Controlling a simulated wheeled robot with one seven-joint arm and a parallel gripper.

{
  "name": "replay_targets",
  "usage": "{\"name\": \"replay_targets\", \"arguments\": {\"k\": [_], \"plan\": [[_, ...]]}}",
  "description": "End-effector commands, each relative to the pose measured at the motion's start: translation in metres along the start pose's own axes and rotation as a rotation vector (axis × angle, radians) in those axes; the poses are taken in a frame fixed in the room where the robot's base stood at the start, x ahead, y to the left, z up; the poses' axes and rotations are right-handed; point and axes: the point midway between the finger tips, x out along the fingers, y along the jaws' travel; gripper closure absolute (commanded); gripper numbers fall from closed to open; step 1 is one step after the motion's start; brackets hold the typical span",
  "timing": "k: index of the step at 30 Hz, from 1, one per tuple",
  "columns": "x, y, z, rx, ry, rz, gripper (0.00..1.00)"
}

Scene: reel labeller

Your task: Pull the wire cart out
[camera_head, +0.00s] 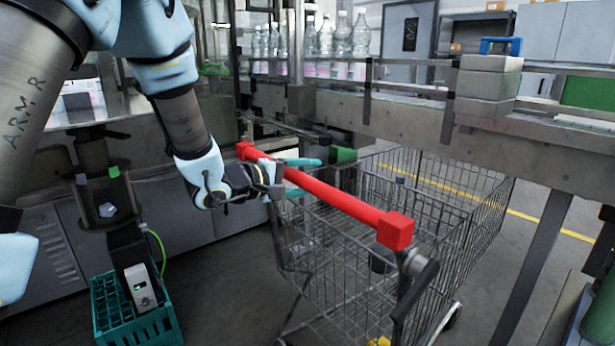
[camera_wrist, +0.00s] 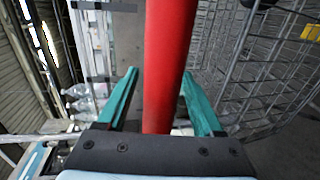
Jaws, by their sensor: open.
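The wire cart (camera_head: 345,265) is a grey mesh cart with a red handle bar (camera_head: 335,196) across its near top edge. It stands partly under the conveyor. My gripper (camera_head: 304,176) is at the left part of the handle, with its teal fingers on either side of the bar. In the wrist view, the red handle (camera_wrist: 168,65) runs between the two open fingers of my gripper (camera_wrist: 157,92), with gaps at both sides. The cart's mesh (camera_wrist: 260,70) shows at the right there. I cannot tell whether any finger touches the bar.
A conveyor (camera_head: 410,118) with clear bottles (camera_head: 325,38) runs above and behind the cart. A teal crate (camera_head: 135,310) stands on the floor at the lower left. A conveyor leg (camera_head: 535,265) is right of the cart. Some bare floor lies between crate and cart.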

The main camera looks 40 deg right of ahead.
Motion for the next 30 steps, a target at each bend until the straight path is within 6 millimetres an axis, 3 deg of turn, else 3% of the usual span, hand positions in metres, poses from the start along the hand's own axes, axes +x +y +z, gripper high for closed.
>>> {"name": "replay_targets", "arguments": {"k": [7, 25, 30], "plan": [[0.0003, -0.0003, -0.0002, 0.0, 0.001, 0.0, 0.33], [0.0, -0.0003, -0.0003, -0.001, 0.001, -0.001, 1.0], [0.0, -0.0003, -0.0004, -0.001, 0.001, 0.0, 1.0]]}}
